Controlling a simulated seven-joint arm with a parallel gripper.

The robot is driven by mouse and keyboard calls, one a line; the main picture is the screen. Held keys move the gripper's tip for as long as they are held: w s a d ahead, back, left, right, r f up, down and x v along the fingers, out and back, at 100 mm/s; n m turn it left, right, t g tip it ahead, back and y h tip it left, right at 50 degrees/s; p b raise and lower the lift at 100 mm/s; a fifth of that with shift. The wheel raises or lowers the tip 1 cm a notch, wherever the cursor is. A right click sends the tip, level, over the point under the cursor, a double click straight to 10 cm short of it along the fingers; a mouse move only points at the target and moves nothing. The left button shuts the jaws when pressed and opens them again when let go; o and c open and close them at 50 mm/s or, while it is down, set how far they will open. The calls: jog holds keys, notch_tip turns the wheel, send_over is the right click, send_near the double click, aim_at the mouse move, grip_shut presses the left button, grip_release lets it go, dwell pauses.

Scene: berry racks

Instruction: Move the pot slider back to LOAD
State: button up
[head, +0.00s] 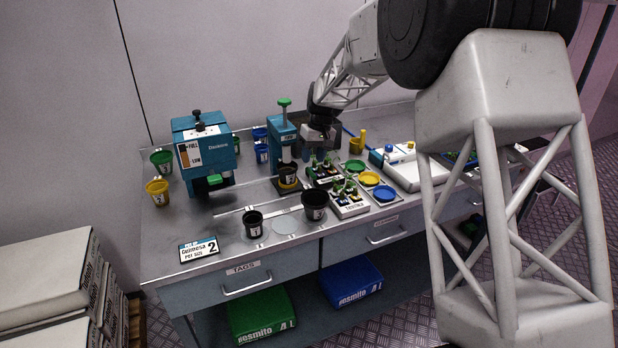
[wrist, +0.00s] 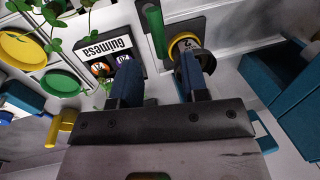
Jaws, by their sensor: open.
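A black pot with a yellow band (head: 288,171) stands under the teal press (head: 283,135), whose green knob is on top. In the wrist view the pot (wrist: 186,44) shows at top centre on a dark square plate (wrist: 205,25), which may be the slider. No LOAD mark is legible. A green rod (wrist: 154,29) shows left of the pot.
Seedling trays (head: 348,205) stand close right of the press. Green, yellow and blue dishes (head: 370,179) lie beyond. Black pots (head: 315,204) stand in front. A teal dispenser (head: 203,150) is at left. A yellow cup (head: 357,142) stands right of my gripper.

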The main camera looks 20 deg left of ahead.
aim_at(310, 169)
jog(key=shift+s+a+f, duration=0.15)
jog(key=shift+s+f, duration=0.05)
jog(key=shift+f, duration=1.05)
jog(key=shift+s+a+f, duration=0.15)
jog(key=shift+a+f, duration=0.05)
jog(key=shift+f, duration=1.1)
jog(key=shift+s+a+f, duration=0.15)
jog(key=shift+s+f, duration=0.05)
jog(key=shift+f, duration=1.05)
jog(key=shift+c, duration=0.4)
grip_shut()
